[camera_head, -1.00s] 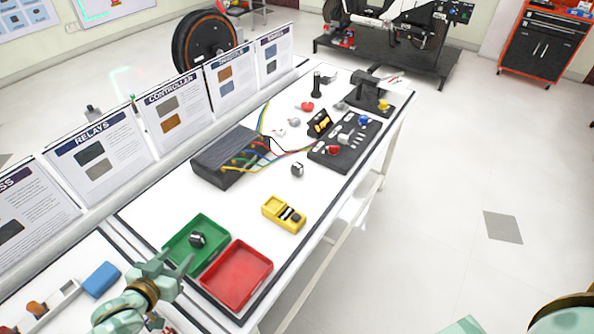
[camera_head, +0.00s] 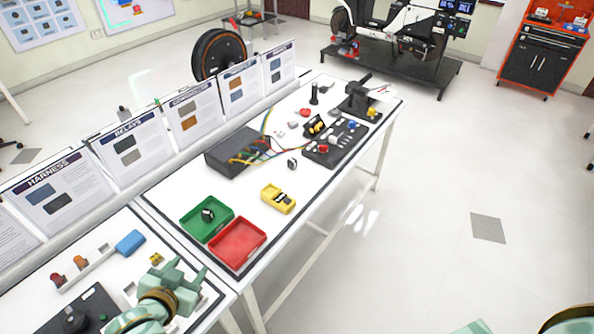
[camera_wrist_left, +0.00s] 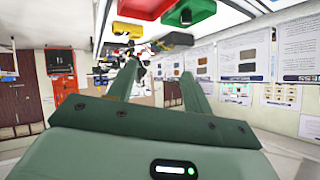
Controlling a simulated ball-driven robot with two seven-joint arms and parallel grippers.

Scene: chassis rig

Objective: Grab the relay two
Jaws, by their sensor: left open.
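One small dark relay-like block with a pale face (camera_head: 208,215) sits in the green tray (camera_head: 188,220). A similar small block (camera_head: 292,163) stands on the white table beside the black controller box. I cannot tell which one is relay two. My left gripper (camera_head: 188,268) is open and empty over the nearer table, short of the trays. Its two fingers also show in the left wrist view (camera_wrist_left: 160,80), with nothing between them. In that view the green tray (camera_wrist_left: 205,12) appears at the top. My right gripper is not seen, only arm parts at the bottom right.
A red tray (camera_head: 262,237) adjoins the green one. Upright cards line the left edge. A blue block (camera_head: 130,242) lies on the nearer table.

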